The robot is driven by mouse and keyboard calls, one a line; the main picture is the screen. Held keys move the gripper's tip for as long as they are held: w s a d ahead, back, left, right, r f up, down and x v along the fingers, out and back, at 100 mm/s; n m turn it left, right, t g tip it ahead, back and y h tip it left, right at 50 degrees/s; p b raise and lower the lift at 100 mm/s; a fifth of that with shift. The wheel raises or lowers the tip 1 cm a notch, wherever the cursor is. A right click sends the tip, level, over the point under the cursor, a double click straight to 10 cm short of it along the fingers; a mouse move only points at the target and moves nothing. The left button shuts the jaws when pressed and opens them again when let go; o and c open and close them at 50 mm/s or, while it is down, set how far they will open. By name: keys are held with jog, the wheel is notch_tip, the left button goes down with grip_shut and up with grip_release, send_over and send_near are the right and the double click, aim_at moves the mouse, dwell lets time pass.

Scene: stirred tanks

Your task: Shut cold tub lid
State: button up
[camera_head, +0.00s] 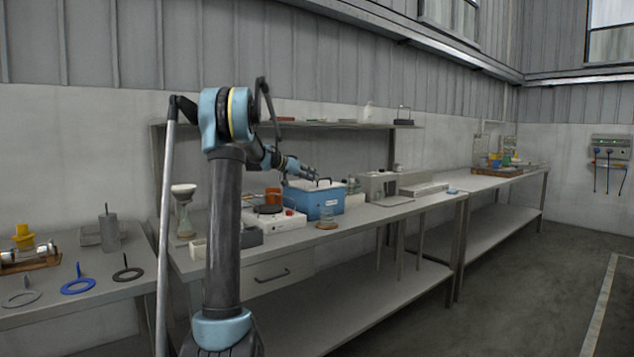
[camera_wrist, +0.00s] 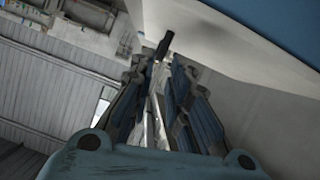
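The cold tub is a blue box (camera_head: 320,203) on the middle bench in the head view. Its white top (camera_head: 302,184) shows, with a small dark part on it. I cannot tell whether the lid lies flat or is partly raised. My gripper (camera_head: 314,176) is just above the tub's top. In the wrist view, a white panel (camera_wrist: 215,42) and a blue surface (camera_wrist: 285,18) fill the upper right. A short dark piece (camera_wrist: 164,46) sticks out from the white panel by my fingertips (camera_wrist: 157,68). The fingers are close together; whether they grip it is unclear.
A white hotplate (camera_head: 276,221) stands left of the tub, and a small glass beaker (camera_head: 327,218) in front of it. A grey box unit (camera_head: 378,186) is to the right. A shelf (camera_head: 340,125) runs above and behind. The floor (camera_head: 500,285) at right is clear.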

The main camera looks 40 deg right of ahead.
jog(key=v, duration=0.6)
dwell(0.5)
